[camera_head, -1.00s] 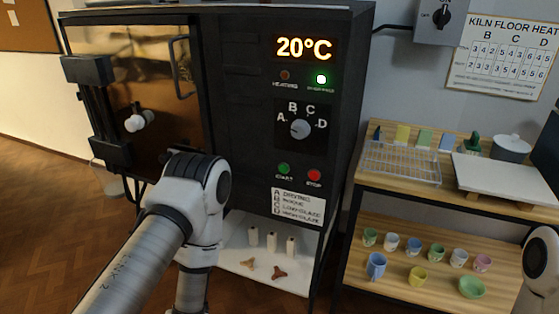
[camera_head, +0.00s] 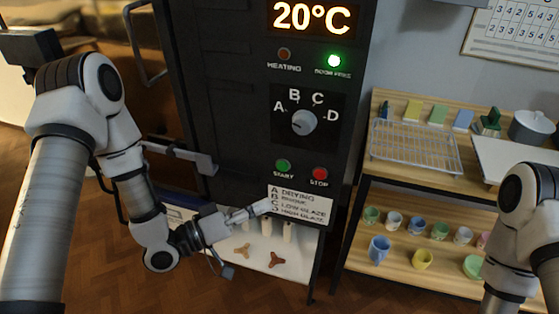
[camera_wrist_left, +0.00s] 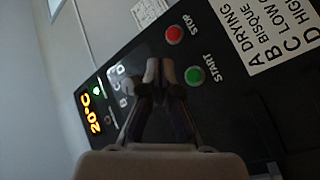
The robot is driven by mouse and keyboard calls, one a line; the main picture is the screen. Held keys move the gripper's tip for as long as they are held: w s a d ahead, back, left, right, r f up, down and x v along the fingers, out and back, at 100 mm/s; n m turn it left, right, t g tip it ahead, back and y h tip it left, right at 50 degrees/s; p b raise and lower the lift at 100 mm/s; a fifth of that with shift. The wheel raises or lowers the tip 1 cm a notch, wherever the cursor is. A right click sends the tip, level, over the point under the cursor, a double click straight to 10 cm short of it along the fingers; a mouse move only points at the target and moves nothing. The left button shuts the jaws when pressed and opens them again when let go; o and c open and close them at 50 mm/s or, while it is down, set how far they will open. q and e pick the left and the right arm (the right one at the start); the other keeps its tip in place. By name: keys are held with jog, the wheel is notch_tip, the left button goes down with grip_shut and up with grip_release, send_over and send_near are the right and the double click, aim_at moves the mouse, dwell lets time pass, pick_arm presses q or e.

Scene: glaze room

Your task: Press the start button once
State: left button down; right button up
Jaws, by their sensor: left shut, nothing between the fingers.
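The green start button (camera_head: 283,165) is on the dark kiln control panel, left of the red stop button (camera_head: 319,174). My left gripper (camera_head: 266,206) is shut and empty, in front of the label below the buttons in the head view. In the left wrist view its closed fingertips (camera_wrist_left: 160,70) point at the panel, beside the start button (camera_wrist_left: 194,76), with the stop button (camera_wrist_left: 174,34) beyond. I cannot tell how far the tips are from the panel. My right gripper is out of view; only part of that arm shows.
The selector dial (camera_head: 304,122) sits above the buttons. The display (camera_head: 312,17) reads 20°C and the green lamp (camera_head: 334,61) is lit; the heating lamp (camera_head: 284,54) looks unlit. A wooden shelf (camera_head: 385,178) with cups and a wire rack stands to the right.

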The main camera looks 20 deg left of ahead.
aim_at(282, 167)
pick_arm(q)
jog(key=shift+w+d+b, duration=0.2)
jog(key=shift+w+b, duration=0.15)
jog(key=shift+w, duration=4.05)
jog(key=shift+w, duration=0.45)
jog(key=shift+w, duration=0.4)
jog(key=shift+s, duration=0.9)
